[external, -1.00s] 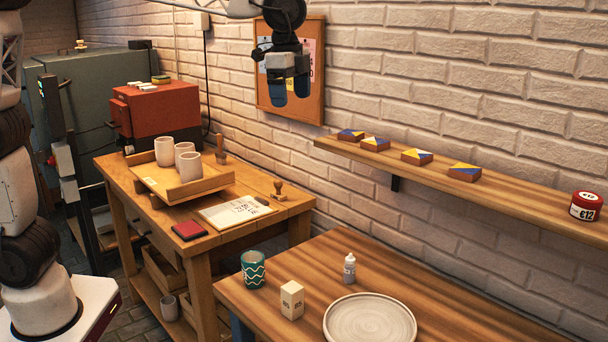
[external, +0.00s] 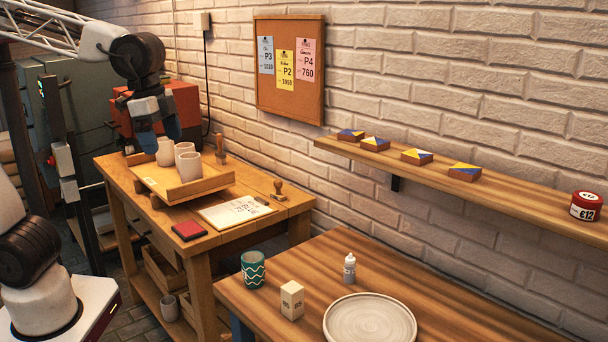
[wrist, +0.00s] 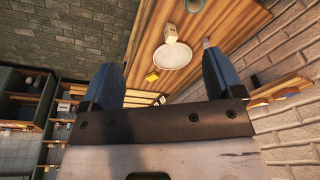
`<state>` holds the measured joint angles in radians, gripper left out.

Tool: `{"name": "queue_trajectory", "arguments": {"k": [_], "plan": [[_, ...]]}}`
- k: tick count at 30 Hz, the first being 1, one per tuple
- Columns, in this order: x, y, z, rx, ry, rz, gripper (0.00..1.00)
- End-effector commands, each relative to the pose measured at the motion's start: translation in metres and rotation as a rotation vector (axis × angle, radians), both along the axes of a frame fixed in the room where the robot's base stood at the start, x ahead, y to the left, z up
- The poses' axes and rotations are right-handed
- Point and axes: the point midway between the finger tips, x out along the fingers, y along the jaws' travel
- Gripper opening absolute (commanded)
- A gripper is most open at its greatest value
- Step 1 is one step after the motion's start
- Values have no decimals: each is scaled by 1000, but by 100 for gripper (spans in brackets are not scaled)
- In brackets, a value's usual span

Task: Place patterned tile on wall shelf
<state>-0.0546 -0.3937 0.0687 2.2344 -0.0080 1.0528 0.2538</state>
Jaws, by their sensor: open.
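Several small patterned tiles in blue, yellow and white lie in a row on the wall shelf (external: 540,207): a far left one (external: 351,134), a second (external: 375,144), a third (external: 417,156) and a fourth (external: 465,171). My gripper (external: 162,135) is at the left in the external view, by the cups and tray, far from the shelf. In the wrist view my gripper (wrist: 161,85) has its blue fingers wide apart with nothing held between them. The shelf is partly seen at the right there; its tiles are too small to tell.
A tray (external: 205,186) with beige cups (external: 192,168) stands on the left bench, with a dark red pad (external: 189,230) and papers. The front table holds a plate (external: 370,320), a patterned cup (external: 253,268), a box (external: 292,300) and a bottle (external: 349,268). A red tin (external: 586,206) stands on the shelf.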

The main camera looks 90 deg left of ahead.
Motion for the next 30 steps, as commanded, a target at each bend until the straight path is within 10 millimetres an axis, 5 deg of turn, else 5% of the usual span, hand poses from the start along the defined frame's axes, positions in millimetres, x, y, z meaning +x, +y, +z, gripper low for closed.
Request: {"name": "queue_trajectory", "arguments": {"k": [15, 21, 30], "plan": [[-128, -24, -80, -40, -45, 143, 87], [-147, -27, -95, -48, -51, 168, 87], [-149, -27, -97, -49, -52, 172, 87]]}}
